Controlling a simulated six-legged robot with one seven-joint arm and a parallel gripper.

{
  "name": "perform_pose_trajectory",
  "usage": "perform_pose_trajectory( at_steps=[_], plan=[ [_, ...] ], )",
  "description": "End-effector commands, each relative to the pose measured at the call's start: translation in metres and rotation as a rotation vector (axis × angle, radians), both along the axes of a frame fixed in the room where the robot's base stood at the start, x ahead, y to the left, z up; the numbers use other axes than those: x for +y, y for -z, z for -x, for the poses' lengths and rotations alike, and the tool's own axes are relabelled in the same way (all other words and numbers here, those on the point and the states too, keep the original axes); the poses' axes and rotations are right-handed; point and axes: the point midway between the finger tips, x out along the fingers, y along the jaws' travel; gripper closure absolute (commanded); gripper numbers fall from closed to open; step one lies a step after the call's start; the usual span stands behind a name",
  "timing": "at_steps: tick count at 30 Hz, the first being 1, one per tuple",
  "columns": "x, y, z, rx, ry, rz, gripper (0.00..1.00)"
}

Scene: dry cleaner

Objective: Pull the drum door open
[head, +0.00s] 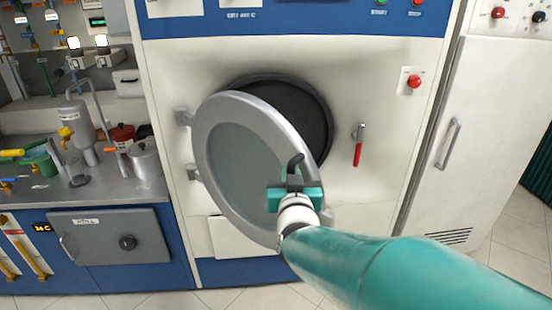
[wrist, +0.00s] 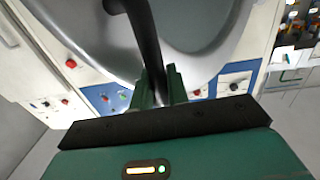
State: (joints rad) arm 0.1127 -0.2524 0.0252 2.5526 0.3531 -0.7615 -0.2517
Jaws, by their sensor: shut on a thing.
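The round drum door (head: 205,150) is a grey ring with a glass pane, hinged at its left side. It stands partly open, swung out from the dark drum opening (head: 300,112) of the white machine. A dark curved handle (head: 296,161) is on the door's free side. In the wrist view the handle (wrist: 143,35) runs down between the green fingers. My gripper (head: 294,184) is shut on this handle. In the wrist view my gripper (wrist: 160,85) hides the handle's lower end. The door's rim also shows in the wrist view (wrist: 90,40).
A red-handled latch (head: 358,150) is on the machine front, right of the opening. A counter (head: 110,185) with pots and bottles stands at left, above a grey cabinet door (head: 112,236). A white cabinet (head: 490,130) stands at right. Tiled floor shows in front.

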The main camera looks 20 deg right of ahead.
Motion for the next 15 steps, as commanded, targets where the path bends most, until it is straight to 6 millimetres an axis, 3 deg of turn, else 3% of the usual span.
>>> perform_pose_trajectory(
  at_steps=[4, 15],
  plan=[
    [0.0092, -0.0016, -0.0018, -0.003, -0.014, 0.004, 1.0],
    [0.0119, 0.0003, -0.0022, 0.001, -0.016, 0.002, 1.0]
  ],
)
